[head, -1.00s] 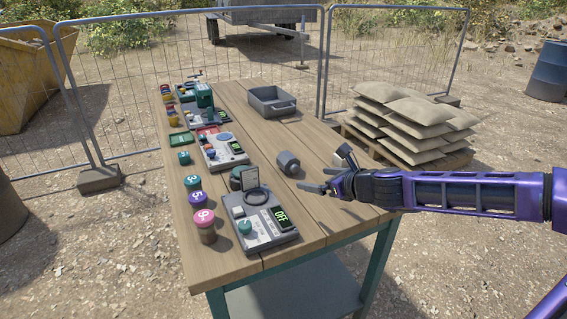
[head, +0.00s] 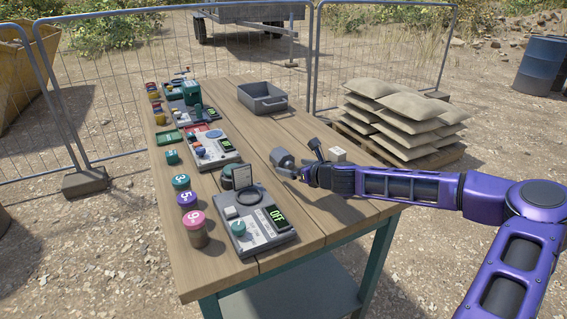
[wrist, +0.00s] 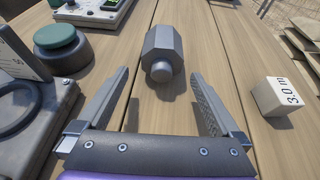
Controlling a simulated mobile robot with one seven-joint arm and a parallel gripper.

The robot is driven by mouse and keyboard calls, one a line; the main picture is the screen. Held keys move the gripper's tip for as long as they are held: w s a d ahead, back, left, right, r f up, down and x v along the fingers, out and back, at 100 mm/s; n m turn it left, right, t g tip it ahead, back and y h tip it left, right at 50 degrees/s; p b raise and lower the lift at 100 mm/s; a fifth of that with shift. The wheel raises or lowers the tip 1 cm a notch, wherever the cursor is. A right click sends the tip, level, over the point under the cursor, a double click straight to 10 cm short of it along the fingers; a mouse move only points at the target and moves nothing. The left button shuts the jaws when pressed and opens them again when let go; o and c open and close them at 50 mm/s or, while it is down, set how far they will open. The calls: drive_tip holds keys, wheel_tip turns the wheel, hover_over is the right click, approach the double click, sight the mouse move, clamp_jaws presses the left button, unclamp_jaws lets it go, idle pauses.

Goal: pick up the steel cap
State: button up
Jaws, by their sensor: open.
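A grey hexagonal piece with a short round stud, which looks like the steel cap (head: 282,158), lies on its side on the wooden table. In the wrist view the cap (wrist: 162,47) is straight ahead, its stud facing me. My gripper (head: 301,161) is open just to the right of the cap in the head view. In the wrist view its two fingers (wrist: 161,80) stand apart, tips roughly level with the stud and either side of its line. Nothing is held.
A white block marked 3.0 m (wrist: 279,96) sits right of my fingers. A grey device reading OFF (head: 258,222) and a dark green-topped button (wrist: 61,45) are on the left. A grey bin (head: 262,98) stands at the back. Bare planks surround the cap.

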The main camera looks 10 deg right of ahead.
sight(291, 164)
drive_tip(key=x, duration=0.5)
drive_tip(key=shift+w, duration=0.35)
drive_tip(key=shift+r, duration=0.1)
clamp_jaws()
